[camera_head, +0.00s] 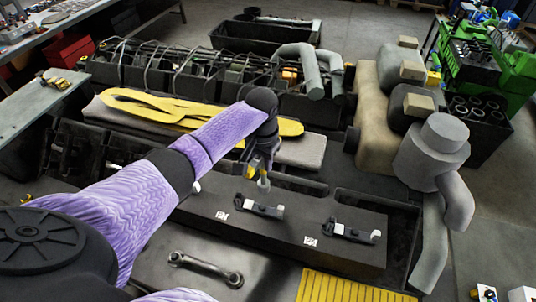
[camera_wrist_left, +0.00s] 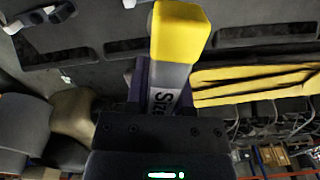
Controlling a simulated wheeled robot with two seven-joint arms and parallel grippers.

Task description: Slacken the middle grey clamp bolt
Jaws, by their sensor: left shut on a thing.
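The middle clamp (camera_head: 264,210) is a dark bar with a light grey end on the long dark block (camera_head: 295,222). A similar clamp (camera_head: 352,234) sits to its right. A pale tip (camera_head: 196,187) shows beside my arm, mostly hidden. My left gripper (camera_head: 262,165) points down, shut on a slim pale grey piece (camera_head: 264,183) whose lower end is just above the middle clamp's left part; contact with the bolt cannot be told. In the left wrist view a grey, yellow-ended piece (camera_wrist_left: 178,45) with printed letters fills the middle. My right gripper is out of view.
A metal rod with ringed ends (camera_head: 205,268) lies in front of the block. A yellow ribbed mat (camera_head: 345,288) is at the front right. Grey pipes (camera_head: 440,165) stand at the right.

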